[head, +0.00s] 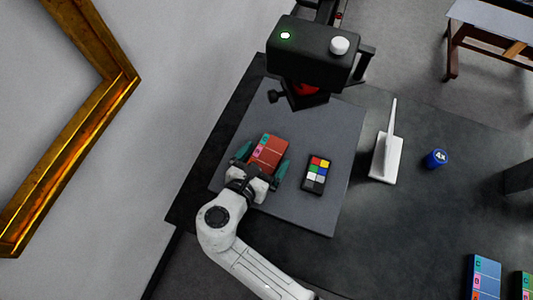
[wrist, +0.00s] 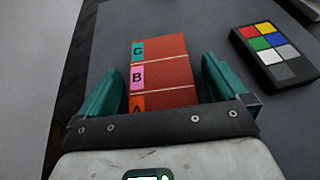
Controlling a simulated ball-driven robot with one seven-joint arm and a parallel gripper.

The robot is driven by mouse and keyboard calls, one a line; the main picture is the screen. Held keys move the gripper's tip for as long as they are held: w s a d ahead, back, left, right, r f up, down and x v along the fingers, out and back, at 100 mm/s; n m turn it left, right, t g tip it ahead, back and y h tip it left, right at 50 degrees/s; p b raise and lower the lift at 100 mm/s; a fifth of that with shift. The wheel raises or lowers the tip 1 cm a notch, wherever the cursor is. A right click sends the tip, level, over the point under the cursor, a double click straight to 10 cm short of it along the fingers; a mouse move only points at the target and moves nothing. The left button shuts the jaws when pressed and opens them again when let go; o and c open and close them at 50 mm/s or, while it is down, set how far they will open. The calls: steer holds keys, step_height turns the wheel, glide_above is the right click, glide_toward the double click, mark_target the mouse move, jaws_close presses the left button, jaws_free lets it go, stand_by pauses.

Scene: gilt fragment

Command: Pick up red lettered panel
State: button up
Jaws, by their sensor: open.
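The red lettered panel (head: 268,152) lies on a grey mat (head: 310,219) on the dark table. In the wrist view the panel (wrist: 172,70) shows coloured tabs lettered C, B and A down its left side. My gripper (head: 262,163) is open, with its teal fingers on either side of the panel's near part. In the wrist view my gripper (wrist: 165,88) has a gap between each finger and the panel. The panel's near end is hidden behind the gripper's dark front bar.
A colour chart (head: 317,174) lies on the mat right of the panel. A black device (head: 312,52) stands behind the panel. A white stand (head: 386,157) and a blue round object (head: 436,158) are further right.

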steer(key=shift+c, duration=0.5)
steer(key=c, duration=0.9)
steer(key=shift+r, duration=0.15)
